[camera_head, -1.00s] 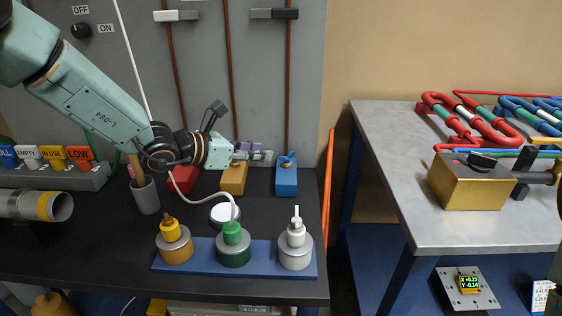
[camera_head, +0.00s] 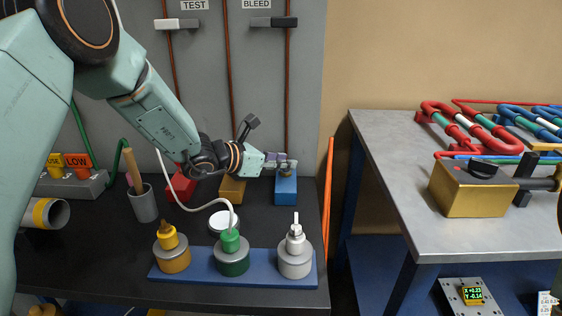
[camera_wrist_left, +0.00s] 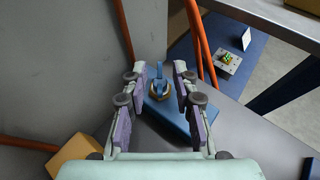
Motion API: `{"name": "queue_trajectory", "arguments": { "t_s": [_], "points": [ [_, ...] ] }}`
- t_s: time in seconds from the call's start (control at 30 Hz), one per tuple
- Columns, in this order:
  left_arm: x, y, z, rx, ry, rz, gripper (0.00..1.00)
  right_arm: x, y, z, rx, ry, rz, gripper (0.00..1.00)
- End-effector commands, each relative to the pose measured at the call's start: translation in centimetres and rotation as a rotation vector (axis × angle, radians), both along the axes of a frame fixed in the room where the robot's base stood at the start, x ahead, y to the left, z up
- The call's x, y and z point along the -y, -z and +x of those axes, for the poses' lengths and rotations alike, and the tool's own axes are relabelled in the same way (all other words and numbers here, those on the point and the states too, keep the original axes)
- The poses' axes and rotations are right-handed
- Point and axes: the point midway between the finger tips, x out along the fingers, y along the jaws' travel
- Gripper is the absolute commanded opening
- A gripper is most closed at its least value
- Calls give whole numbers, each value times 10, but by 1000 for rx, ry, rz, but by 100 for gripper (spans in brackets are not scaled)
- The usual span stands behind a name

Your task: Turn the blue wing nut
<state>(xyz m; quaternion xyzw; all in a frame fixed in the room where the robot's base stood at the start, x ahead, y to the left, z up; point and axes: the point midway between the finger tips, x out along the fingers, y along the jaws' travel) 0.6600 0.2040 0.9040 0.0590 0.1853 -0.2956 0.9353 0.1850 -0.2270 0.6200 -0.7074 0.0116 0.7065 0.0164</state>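The blue wing nut (camera_wrist_left: 158,73) stands upright on a brass collar on the blue block (camera_wrist_left: 168,118). In the head view the blue block (camera_head: 286,189) is at the back of the black bench, and my fingers largely cover the nut. My left gripper (camera_head: 284,164) reaches it from the left, just above the block. In the left wrist view the left gripper (camera_wrist_left: 160,82) is open. The nut shows between its purple-padded fingers, with a gap on both sides. I cannot tell how far the nut is beyond the fingertips. My right gripper is not in view.
A yellow block (camera_head: 232,190) and a red block (camera_head: 181,186) stand left of the blue one. In front is a blue plate (camera_head: 205,265) with three capped cylinders. A grey wall with copper pipes (camera_head: 289,90) rises behind. Orange tubes (camera_head: 328,200) run along the bench's right edge.

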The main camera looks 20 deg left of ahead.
Motion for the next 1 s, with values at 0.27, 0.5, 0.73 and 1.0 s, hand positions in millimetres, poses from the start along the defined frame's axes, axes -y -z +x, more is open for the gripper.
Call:
{"name": "queue_trajectory", "arguments": {
  "t_s": [0.27,0.5,0.73,1.0],
  "points": [
    [0,0,0,0,0,0,11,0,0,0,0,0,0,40],
    [0,0,0,-1,0,1,0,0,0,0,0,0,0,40],
    [0,1,-1,-2,0,1,0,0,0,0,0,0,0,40],
    [-1,-2,2,4,65,-3,0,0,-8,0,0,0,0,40]
  ]
}}
